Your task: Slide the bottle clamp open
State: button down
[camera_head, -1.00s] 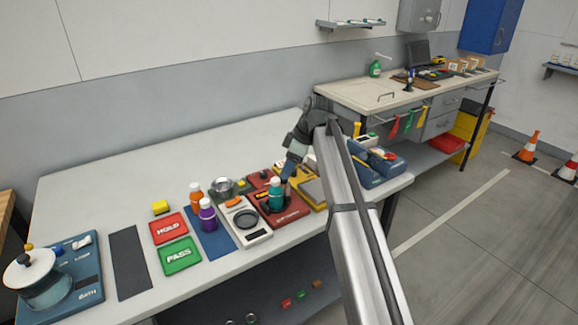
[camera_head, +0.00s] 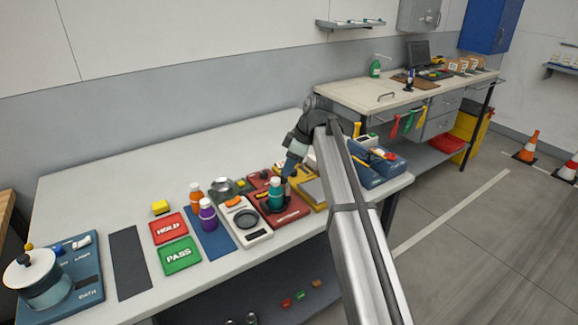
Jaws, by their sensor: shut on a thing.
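Dark clamp parts sit around the bottle's lower part. My gripper (camera_head: 286,181) reaches down from above at the right of the bottle, over the red station. Its fingers are small and dark here, and it looks shut on a part of the clamp just right of the bottle. The exact grip and how far the clamp is open are too small to tell.
Left of the station are a white scale (camera_head: 246,232), a purple bottle (camera_head: 207,215) and an orange bottle (camera_head: 196,194) on a blue mat (camera_head: 222,245). A yellow tray (camera_head: 313,200) and blue device (camera_head: 377,173) are to the right. The bench's back is clear.

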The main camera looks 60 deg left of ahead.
jog(key=shift+w, duration=1.6)
jog(key=c, duration=0.9)
grip_release()
jog(key=shift+c, duration=0.2)
jog(key=v, duration=1.3)
jog(key=shift+r, duration=0.4)
jog(key=shift+w+d, duration=0.1)
